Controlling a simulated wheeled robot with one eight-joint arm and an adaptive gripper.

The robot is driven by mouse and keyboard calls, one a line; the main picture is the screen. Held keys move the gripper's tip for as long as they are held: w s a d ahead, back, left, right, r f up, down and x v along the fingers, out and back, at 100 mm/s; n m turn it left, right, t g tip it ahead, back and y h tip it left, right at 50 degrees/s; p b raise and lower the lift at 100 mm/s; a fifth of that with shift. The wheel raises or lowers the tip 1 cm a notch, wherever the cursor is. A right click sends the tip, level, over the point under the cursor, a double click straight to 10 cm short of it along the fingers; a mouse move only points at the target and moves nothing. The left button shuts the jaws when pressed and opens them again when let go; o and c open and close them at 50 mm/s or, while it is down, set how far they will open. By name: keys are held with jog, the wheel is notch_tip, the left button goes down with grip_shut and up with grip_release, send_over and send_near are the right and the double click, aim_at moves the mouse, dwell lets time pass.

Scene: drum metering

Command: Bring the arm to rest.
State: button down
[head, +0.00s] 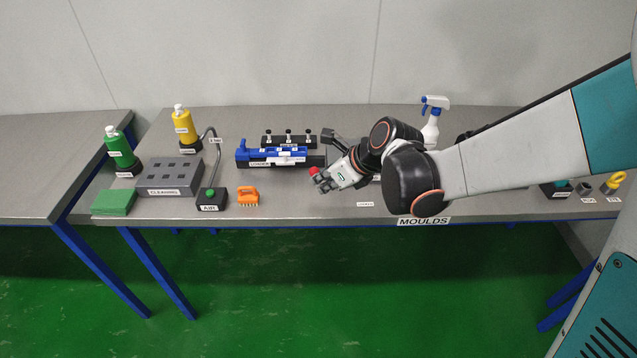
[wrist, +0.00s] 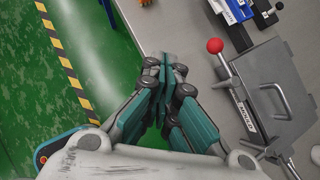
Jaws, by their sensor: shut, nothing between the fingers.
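My arm reaches in from the right in the head view, over the grey bench (head: 330,205). My gripper (head: 318,183) is above the front middle of the bench, close to a red ball knob (head: 313,170). In the wrist view my gripper (wrist: 165,65) has its fingertips together with nothing between them. The tips lie over the bench's front edge there. The red knob (wrist: 215,46) sits on a lever beside a grey mould box (wrist: 275,95), to the right of the fingers and apart from them. My arm hides part of the bench in the head view.
A blue device (head: 270,156), an orange brush (head: 248,196), a grey block with holes (head: 170,177) and green and yellow bottles (head: 183,128) stand on the left. A white spray bottle (head: 431,125) stands behind my arm. The bare green floor (head: 330,290) lies in front.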

dwell(0.4)
jog(key=s+d+r+n+t+h, duration=0.1)
jog(key=s+d+r+n+h, duration=0.2)
jog(key=s+d+n, duration=0.7)
jog(key=s+d+r+n+t+h, duration=0.1)
jog(key=s+d+r+n+h, duration=0.2)
jog(key=s+d+r+n, duration=0.4)
jog(key=s+d+n, duration=0.3)
jog(key=n, duration=0.5)
jog(key=shift+s+d+t, duration=0.3)
jog(key=shift+s+d, duration=0.05)
jog(key=shift+d, duration=0.05)
